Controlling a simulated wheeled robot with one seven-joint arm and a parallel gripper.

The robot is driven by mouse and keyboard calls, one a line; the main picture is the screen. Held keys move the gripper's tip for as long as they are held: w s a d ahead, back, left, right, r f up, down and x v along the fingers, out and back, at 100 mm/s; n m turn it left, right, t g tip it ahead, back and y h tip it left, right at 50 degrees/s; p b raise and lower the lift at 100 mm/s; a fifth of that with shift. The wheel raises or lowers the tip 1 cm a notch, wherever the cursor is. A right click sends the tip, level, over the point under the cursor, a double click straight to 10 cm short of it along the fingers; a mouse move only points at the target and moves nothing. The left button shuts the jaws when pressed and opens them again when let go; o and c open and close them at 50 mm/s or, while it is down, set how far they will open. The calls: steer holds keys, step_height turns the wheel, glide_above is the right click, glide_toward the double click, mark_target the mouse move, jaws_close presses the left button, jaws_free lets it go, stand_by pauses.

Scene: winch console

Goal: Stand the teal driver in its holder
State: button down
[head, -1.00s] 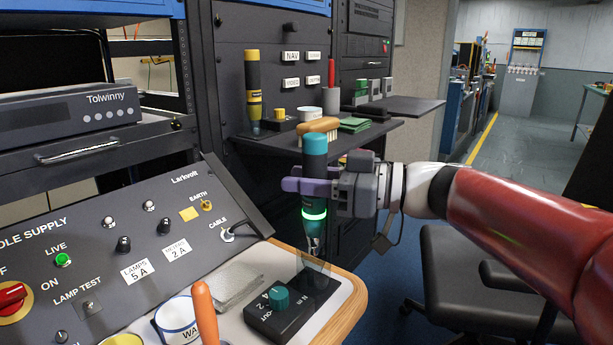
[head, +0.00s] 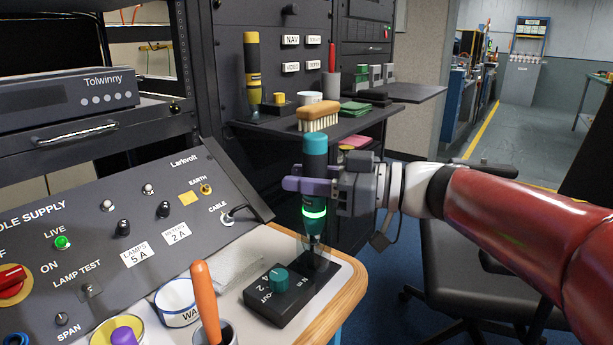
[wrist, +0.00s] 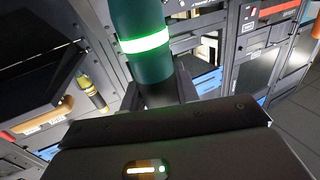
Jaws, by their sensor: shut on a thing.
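The teal driver (head: 315,158) is upright in my gripper (head: 314,187), with a lit green ring below the jaws and its tip pointing down. My gripper is shut around its body from the right. The driver also shows close up in the wrist view (wrist: 150,45). The holder (head: 322,272), a dark base with a clear sleeve, stands at the console's right corner, directly below the driver. The driver's tip overlaps the clear sleeve in the head view; I cannot tell how deep it is inside.
A brush (head: 318,114) and yellow driver (head: 253,70) are on the shelf behind. A chair (head: 465,265) stands right.

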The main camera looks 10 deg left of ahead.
mark_target(307, 199)
steer(key=shift+f+b, duration=0.5)
steer(key=shift+f, duration=0.6)
steer(key=shift+f, duration=0.65)
steer(key=c, duration=1)
jaws_free()
steer(key=shift+o, duration=0.2)
